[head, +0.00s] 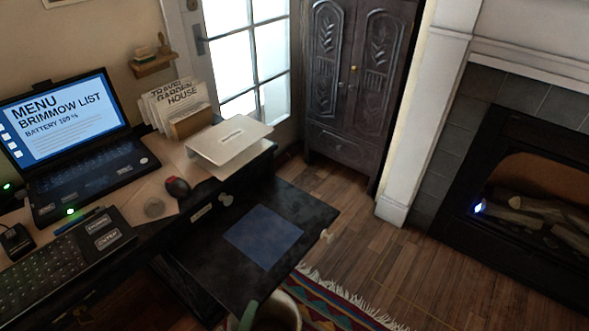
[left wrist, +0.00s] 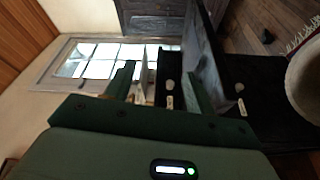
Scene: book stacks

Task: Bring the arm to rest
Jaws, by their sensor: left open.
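My left gripper (left wrist: 163,88) shows in the left wrist view with its two dark green fingers apart. Nothing is held between them. The desk front with its pale knobs (left wrist: 169,85) shows beyond the fingers. In the head view only a small green part of the left gripper (head: 248,315) shows at the bottom edge, in front of the open drawer (head: 195,262). The rest of that arm is out of the picture. My right gripper is in neither view.
The drawer stands pulled out with a blue sheet (head: 263,236) in it. A pale round object (head: 283,312) is by the rug (head: 340,308).

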